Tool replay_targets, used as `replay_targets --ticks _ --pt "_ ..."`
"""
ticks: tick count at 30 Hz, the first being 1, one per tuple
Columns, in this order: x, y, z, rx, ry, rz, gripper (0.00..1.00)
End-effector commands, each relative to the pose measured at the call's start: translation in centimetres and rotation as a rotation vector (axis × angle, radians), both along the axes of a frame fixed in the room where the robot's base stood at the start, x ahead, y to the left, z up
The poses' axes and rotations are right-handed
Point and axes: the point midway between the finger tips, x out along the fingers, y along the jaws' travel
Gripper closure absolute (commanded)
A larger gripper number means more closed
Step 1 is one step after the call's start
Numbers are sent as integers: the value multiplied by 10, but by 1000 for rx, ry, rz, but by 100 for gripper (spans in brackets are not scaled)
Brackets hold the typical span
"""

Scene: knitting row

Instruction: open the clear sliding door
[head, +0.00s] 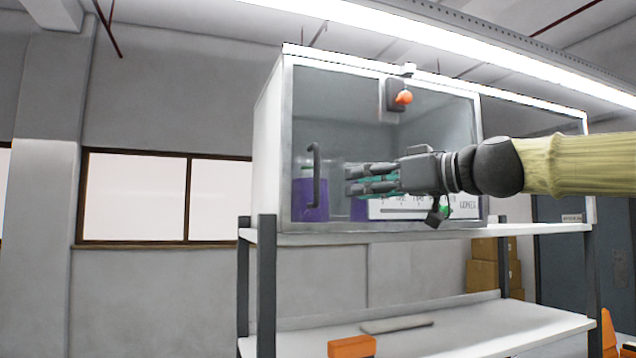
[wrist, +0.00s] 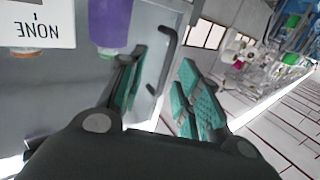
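The clear sliding door (head: 345,110) is the left front pane of a white-framed cabinet on a shelf. A dark vertical bar handle (head: 316,175) stands near its left edge. The handle also shows in the wrist view (wrist: 170,58), ahead of my fingers and between them in the picture. My gripper (head: 352,180) is in front of the pane, to the right of the handle, with its fingers pointing left. In the wrist view my gripper (wrist: 160,72) has its teal-padded fingers apart and nothing between them. I see no contact with the handle.
Purple containers (head: 310,200) stand behind the pane. A dark box with an orange knob (head: 403,97) is at the door's upper right. A white sign (head: 415,206) is partly behind my gripper. An orange block (head: 351,346) lies on the lower shelf. Space left of the cabinet is clear.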

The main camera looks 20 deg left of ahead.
Motion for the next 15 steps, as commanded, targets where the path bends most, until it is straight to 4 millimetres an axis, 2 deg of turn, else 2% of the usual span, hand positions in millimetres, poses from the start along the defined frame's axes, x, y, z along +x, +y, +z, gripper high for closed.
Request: replay_targets --ticks 1,4,8,15 --pt "-7 -4 15 11 -22 9 66" --pt "-15 -6 32 20 -46 20 66" --pt "-16 0 36 22 -51 25 66" --pt "-7 32 38 21 -49 25 66"
